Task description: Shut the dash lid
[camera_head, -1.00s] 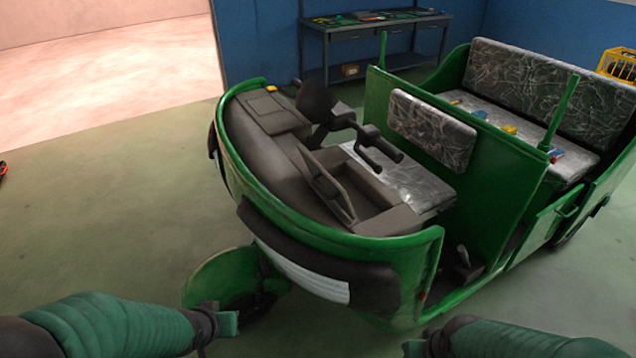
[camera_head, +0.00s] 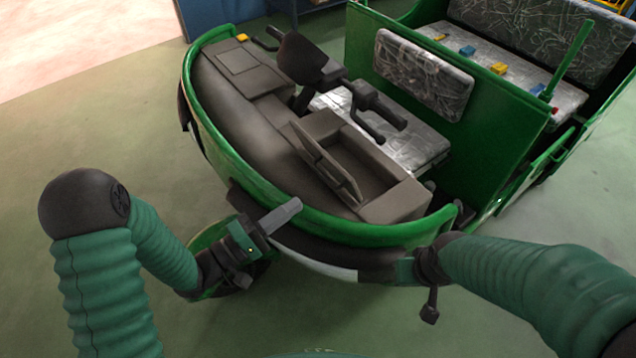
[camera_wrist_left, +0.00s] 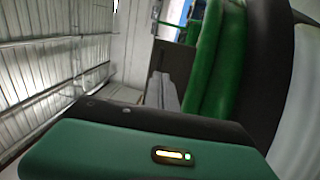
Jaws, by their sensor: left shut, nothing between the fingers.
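The dash lid (camera_head: 326,166) is a dark grey panel standing up and tilted at the front edge of an open dash compartment (camera_head: 362,168). My left gripper (camera_head: 292,209) is shut and empty, low in front of the rickshaw's green front rim, apart from the lid. Its grey fingers also show in the left wrist view (camera_wrist_left: 161,92), beside the green rim. My right gripper (camera_head: 400,269) is by the front right corner of the rickshaw; its fingers are too unclear to tell their state.
The green front rim (camera_head: 256,186) curves between my grippers and the dash. A flat closed panel (camera_head: 238,62) is on the dash's left. Open floor lies left of the rickshaw.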

